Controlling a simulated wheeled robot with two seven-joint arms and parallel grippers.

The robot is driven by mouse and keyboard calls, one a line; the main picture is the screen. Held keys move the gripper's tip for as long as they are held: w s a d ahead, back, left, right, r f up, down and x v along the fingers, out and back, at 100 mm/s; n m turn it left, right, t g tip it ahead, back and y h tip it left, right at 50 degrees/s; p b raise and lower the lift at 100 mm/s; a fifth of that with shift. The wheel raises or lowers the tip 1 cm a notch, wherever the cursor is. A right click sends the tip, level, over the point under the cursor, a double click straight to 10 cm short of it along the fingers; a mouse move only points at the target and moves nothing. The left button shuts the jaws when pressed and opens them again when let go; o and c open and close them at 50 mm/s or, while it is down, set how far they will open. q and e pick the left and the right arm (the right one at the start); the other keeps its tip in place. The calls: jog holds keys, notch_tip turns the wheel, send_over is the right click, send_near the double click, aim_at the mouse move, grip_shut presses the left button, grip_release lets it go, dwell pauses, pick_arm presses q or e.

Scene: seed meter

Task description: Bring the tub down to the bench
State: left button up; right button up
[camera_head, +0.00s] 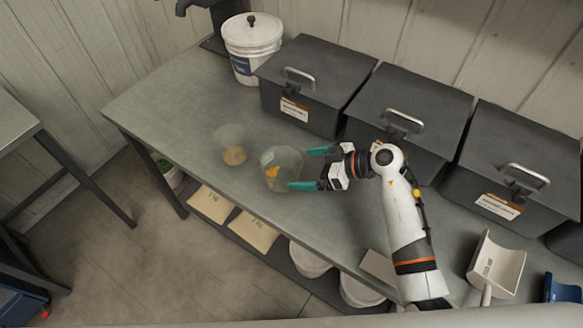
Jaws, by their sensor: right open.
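A clear tub (268,158) with a little orange-yellow stuff in it is at the middle of the grey bench (180,100). I cannot tell for sure whether its base rests on the bench top. My right gripper (302,169) comes in from the right, with its teal fingers apart on the far and near sides of this tub. The fingers overlap the tub's right edge in the picture; contact is not clear. A second clear tub (230,136) with tan contents stands to the left, apart from the gripper. My left gripper is out of view.
Dark lidded bins (325,65) line the back of the bench. A white lidded bucket (252,38) stands at the back left. A white scoop (497,265) and a blue one (562,290) lie at the right. The bench's left part is clear. Sacks (252,231) lie on the shelf below.

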jog(key=v, duration=0.5)
dwell(0.5)
